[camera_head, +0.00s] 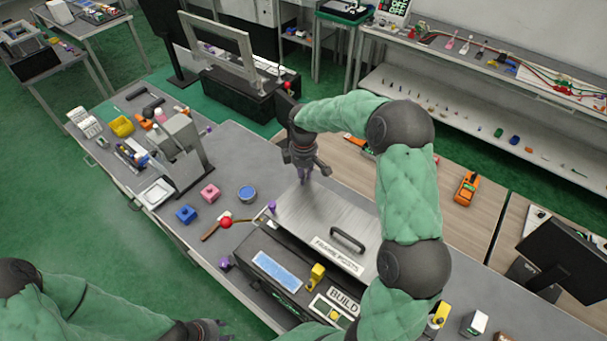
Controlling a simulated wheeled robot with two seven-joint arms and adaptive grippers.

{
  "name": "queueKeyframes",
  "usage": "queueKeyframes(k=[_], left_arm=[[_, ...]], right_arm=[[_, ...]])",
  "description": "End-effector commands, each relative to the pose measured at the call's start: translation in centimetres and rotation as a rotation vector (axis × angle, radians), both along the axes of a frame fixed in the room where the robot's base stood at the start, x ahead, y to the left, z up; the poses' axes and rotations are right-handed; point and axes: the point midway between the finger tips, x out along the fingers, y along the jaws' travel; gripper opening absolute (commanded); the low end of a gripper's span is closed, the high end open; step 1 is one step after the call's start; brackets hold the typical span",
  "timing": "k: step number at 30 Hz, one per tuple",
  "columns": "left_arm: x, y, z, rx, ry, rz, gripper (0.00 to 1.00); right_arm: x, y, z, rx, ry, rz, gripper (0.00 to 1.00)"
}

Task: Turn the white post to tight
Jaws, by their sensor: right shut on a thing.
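A metal plate lettered "FRAME POSTS" (301,220) lies on the bench, with a dark handle (347,240) on top. My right gripper (303,178) points down at the plate's far left corner. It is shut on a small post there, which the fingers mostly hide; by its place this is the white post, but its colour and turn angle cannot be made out. A purple post (272,208) stands at the plate's left corner. My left gripper (208,328) is low at the bottom edge, away from the plate, its fingers cut off and unclear.
A red-knobbed lever (226,223) is left of the plate. A dark box with a "BUILD" label (343,302) and a yellow lever (317,275) stands in front.

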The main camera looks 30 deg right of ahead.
Motion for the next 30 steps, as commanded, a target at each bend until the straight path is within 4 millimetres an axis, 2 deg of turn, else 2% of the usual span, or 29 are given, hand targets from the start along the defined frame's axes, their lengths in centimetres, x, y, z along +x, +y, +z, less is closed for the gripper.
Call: queueKeyframes(k=[11,30], left_arm=[[0.0,0.0,-0.6,0.000,0.000,0.000,0.40],[0.0,0.0,-2.8,0.000,0.000,0.000,0.40]], right_arm=[[0.0,0.0,-0.1,0.000,0.000,-0.111,0.00],[0.1,0.0,-0.2,0.001,0.000,-0.687,0.00]])
